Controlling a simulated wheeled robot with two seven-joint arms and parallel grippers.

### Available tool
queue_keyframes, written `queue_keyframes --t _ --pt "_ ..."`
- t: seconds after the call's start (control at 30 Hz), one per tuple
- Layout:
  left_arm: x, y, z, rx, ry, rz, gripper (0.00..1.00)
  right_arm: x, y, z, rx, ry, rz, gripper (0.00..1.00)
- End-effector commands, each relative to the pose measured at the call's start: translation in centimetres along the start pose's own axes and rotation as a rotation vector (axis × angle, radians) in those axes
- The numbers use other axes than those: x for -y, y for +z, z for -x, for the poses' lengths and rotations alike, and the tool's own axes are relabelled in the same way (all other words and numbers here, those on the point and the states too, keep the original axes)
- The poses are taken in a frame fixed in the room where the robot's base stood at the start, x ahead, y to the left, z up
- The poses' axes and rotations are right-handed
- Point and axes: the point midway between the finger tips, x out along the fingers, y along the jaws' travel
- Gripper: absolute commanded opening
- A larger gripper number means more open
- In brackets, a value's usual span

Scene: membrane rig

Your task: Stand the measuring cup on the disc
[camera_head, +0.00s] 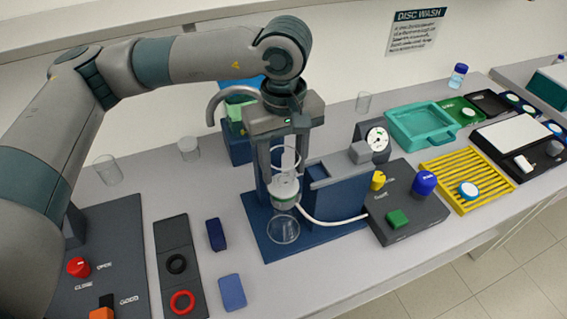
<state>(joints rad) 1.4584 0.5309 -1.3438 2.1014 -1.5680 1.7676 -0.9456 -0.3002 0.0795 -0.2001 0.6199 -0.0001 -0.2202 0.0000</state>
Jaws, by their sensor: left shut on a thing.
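My left gripper (284,160) points down from above at the middle of the picture, over the blue rig. It is shut on a clear cup (285,158), which looks like the measuring cup; only its rim and faint sides show between the fingers. Just below is a pale round disc (284,188) with a green edge, seated on the rig. The cup looks close above or touching the disc; I cannot tell which. A clear glass vessel (283,230) stands under the disc on the rig's blue base (325,240). My right gripper is not in view.
A blue block (340,192) and a dark control box (405,205) with knobs stand right of the rig. Clear glasses (107,170) stand to the left and behind. A yellow rack (465,178) and teal tray (420,125) lie right. Loose blue blocks (231,292) lie in front left.

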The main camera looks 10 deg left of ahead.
Motion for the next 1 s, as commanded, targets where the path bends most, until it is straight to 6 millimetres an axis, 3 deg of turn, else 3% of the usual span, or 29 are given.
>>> queue_keyframes --t 0.4,0.43,0.5,0.53,1.0 --pt "-0.01 0.00 -0.16 0.000 0.000 0.000 0.23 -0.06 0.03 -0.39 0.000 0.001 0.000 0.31" --pt "-0.01 0.00 -0.14 0.000 0.000 0.000 0.47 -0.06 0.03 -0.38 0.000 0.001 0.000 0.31" --pt "-0.01 0.01 -0.12 0.000 0.000 0.000 0.64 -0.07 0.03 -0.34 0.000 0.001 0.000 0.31" --pt "-0.01 0.01 -0.12 0.000 0.000 0.000 0.67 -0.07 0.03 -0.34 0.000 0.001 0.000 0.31" --pt "-0.06 -0.01 0.44 0.000 0.001 0.000 0.67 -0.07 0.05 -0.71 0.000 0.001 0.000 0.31"
